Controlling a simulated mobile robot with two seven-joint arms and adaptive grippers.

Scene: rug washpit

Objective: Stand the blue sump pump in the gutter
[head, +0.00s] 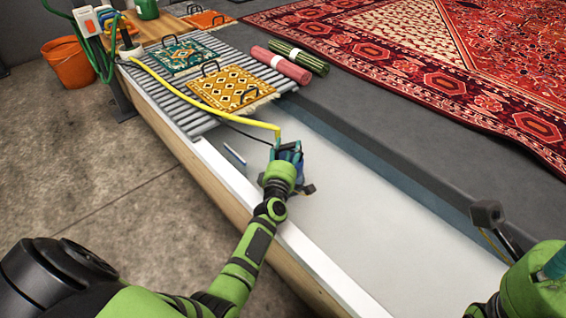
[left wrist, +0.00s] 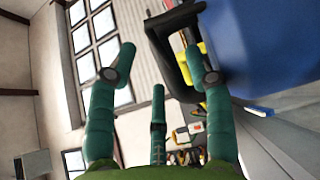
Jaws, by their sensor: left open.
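The blue sump pump (head: 299,170) is mostly hidden behind my left gripper in the head view. A yellow hose (head: 205,103) and a dark cord run to it. In the left wrist view the pump's blue body (left wrist: 275,40) fills the upper right, with a black handle (left wrist: 172,22) beside it. My left gripper (head: 288,150) is open, its teal fingers (left wrist: 158,100) close to the handle and body; contact is unclear. The gutter (head: 345,215) is the pale-floored channel below them. I cannot tell whether the pump touches its floor. My right gripper (head: 553,265) is cut off at the right edge.
A slatted grate (head: 178,98) covers the gutter's far end, with small rugs on it. Rolled rugs (head: 281,65) lie beside it. A white rim (head: 225,175) borders the gutter on the left. A blue stick (head: 235,153) lies nearby. The gutter's near part looks clear.

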